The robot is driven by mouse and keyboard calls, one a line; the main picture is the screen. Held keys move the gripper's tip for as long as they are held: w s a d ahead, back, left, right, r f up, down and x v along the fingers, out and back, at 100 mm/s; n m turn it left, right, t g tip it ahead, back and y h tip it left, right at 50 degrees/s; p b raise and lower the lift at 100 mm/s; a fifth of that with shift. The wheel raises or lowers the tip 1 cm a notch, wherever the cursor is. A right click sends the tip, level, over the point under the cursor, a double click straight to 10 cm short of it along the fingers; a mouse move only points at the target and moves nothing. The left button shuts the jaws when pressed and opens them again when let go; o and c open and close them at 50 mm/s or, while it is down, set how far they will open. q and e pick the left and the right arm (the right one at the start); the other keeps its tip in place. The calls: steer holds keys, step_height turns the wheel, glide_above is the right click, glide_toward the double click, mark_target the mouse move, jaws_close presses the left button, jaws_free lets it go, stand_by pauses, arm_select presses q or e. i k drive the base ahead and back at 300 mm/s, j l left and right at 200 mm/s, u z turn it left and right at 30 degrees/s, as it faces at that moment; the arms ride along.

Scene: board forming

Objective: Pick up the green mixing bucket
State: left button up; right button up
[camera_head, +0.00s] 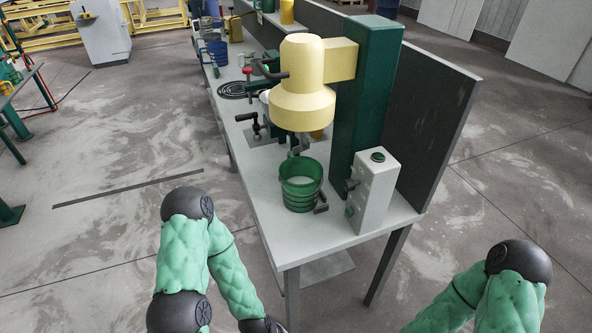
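The green mixing bucket (301,186) stands upright on the near end of the grey workbench (335,233). It is open at the top and has ribs around its side. It sits just below the mixing head of the cream and dark green mixer (303,85). My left arm shows at the lower left, in front of the bench, and my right arm at the lower right.
A light grey control box (372,190) stands right of the bucket, with the mixer's green column behind it. A dark panel (435,115) backs the bench. Clamps and a blue container (218,52) lie farther along. Floor left of the bench is open.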

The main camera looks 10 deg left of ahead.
mark_target(300, 176)
steer(key=i+j+z, duration=0.15)
steer(key=j, duration=0.6)
steer(key=i+j+z, duration=0.15)
steer(key=j, duration=0.65)
steer(key=j+z, duration=0.15)
steer(key=j, duration=0.65)
steer(key=i, duration=0.05)
